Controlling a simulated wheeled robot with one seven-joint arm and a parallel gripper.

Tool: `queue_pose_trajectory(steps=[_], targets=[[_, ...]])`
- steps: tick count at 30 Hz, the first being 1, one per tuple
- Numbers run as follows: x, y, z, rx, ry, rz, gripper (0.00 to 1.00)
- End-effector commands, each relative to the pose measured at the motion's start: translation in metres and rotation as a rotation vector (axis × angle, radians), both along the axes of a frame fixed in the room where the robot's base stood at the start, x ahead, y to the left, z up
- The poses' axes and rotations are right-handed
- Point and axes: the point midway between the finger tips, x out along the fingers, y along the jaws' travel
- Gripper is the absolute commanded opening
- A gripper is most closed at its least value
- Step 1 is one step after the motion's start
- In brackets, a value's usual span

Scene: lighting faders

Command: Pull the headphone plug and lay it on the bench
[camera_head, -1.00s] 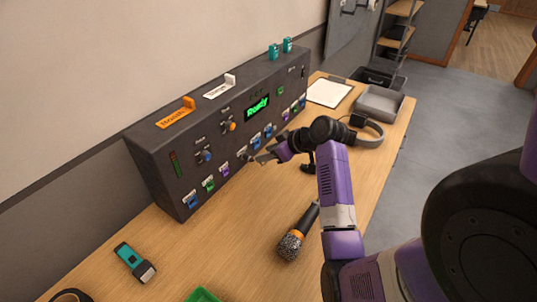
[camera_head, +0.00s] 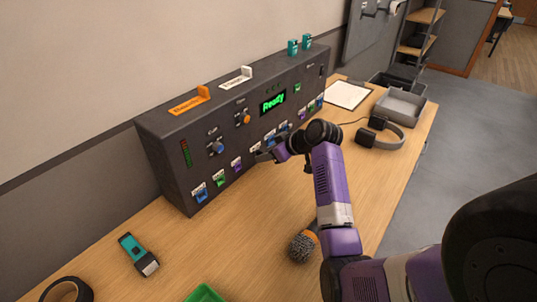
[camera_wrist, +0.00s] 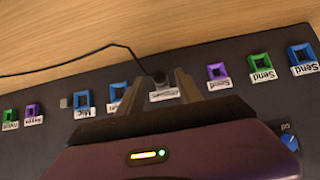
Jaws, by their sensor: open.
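The headphone plug (camera_wrist: 160,78) is a small black plug seated in a jack on the lower row of the dark console's front (camera_head: 160,168). A thin black cable (camera_wrist: 80,61) runs from it to the left in the wrist view. My gripper (camera_wrist: 158,88) is open, its two fingers on either side of the plug; I cannot tell whether they touch it. In the head view my gripper (camera_head: 265,154) is close to the console front, and the plug is hidden there. The headphones (camera_head: 380,133) lie on the wooden bench (camera_head: 215,245) to the right.
Several coloured sockets line the console beside the plug, such as a purple one (camera_wrist: 216,72) and a blue one (camera_wrist: 84,99). A microphone (camera_head: 302,246), a teal device (camera_head: 138,254) and a grey tray (camera_head: 400,105) are on the bench.

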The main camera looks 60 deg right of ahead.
Motion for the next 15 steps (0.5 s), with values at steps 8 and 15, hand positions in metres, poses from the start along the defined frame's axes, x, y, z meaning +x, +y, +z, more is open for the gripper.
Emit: queue_pose_trajectory(steps=[8,15], targets=[[-0.0002,0.0,0.0001,0.0,0.0,0.0,0.0],[-0.0005,-0.0001,0.0001,0.0,0.0,0.0,0.0]])
